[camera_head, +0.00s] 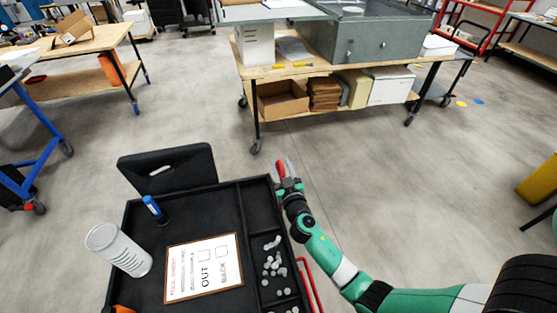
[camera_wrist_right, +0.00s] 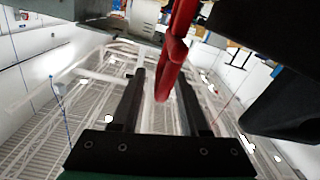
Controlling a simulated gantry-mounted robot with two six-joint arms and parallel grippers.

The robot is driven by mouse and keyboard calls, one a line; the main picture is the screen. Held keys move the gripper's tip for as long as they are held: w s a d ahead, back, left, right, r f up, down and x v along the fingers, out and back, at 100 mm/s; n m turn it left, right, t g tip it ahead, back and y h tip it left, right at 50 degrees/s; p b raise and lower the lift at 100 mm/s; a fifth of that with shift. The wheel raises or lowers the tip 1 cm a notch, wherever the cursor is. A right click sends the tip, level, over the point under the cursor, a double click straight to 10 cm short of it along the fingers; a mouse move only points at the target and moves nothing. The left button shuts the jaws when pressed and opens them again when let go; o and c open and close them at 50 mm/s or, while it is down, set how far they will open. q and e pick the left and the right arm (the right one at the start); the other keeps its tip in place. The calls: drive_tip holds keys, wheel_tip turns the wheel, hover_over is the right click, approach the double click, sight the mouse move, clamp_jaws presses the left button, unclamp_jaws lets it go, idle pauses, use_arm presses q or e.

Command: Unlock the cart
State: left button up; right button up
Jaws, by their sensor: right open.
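The cart is a black tray cart (camera_head: 217,216) at the bottom left of the head view. A red lever (camera_head: 281,170) shows at its far right corner, and a red part, apparently the same lever, hangs in the right wrist view (camera_wrist_right: 179,50). My right gripper (camera_head: 284,172) is at that corner, just beyond the tray's right edge. In the right wrist view its two dark fingers (camera_wrist_right: 160,72) are apart, with the red part's lower end showing between them. I cannot tell whether they touch it. My left gripper is not in view.
The tray holds a white cylinder (camera_head: 119,249), a blue marker (camera_head: 155,208), a sign (camera_head: 203,267) and several grey pieces (camera_head: 272,263). A red rail (camera_head: 310,286) runs along its right side. A workbench (camera_head: 320,70) stands beyond open floor.

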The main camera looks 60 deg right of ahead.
sight(279, 162)
drive_tip(key=shift+x, duration=1.6)
drive_tip(key=shift+c, duration=0.2)
clamp_jaws()
